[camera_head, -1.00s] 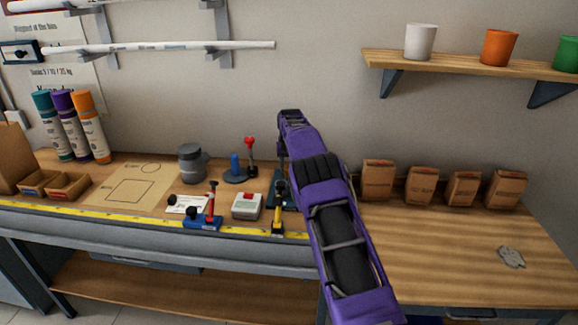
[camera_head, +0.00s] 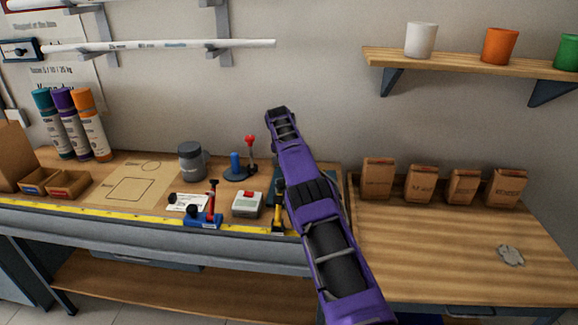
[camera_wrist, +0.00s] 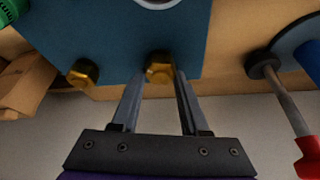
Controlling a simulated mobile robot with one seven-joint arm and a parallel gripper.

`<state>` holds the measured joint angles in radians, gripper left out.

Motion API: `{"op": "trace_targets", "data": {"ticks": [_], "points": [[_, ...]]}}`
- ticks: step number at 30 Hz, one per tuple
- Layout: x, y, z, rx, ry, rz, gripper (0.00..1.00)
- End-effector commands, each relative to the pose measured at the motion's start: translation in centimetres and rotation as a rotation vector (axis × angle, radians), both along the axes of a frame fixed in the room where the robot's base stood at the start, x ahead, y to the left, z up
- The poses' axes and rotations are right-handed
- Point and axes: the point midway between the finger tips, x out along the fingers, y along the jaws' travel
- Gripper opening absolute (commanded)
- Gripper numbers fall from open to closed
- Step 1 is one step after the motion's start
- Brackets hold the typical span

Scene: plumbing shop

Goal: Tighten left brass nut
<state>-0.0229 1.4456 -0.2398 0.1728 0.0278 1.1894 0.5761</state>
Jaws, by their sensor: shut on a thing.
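Two brass nuts stick out along the edge of a blue plate (camera_wrist: 120,40) in the wrist view. That view appears upside down relative to the head view. One nut (camera_wrist: 160,68) is between the fingertips of my gripper (camera_wrist: 157,80), which is shut on it. This nut is on the right in the wrist view, the left one as the head view runs. The other brass nut (camera_wrist: 83,73) is apart from the fingers. In the head view my purple arm hides the nuts and fingers; only a strip of the plate shows beside it.
A red-knobbed lever (camera_head: 250,142) and a blue-capped post (camera_head: 235,165) stand close left of my arm.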

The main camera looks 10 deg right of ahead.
Motion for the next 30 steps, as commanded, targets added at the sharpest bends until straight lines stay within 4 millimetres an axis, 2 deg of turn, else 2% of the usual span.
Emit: {"op": "trace_targets", "data": {"ticks": [8, 9, 13, 30], "points": [[-0.10, -0.02, -0.08, 0.001, 0.004, -0.001, 0.00], [-0.11, -0.03, -0.08, 0.001, 0.005, -0.001, 0.50], [-0.09, -0.02, -0.07, 0.001, 0.004, -0.001, 0.73], [-0.19, 0.20, 0.25, 0.001, 0.000, 0.000, 0.74]]}}
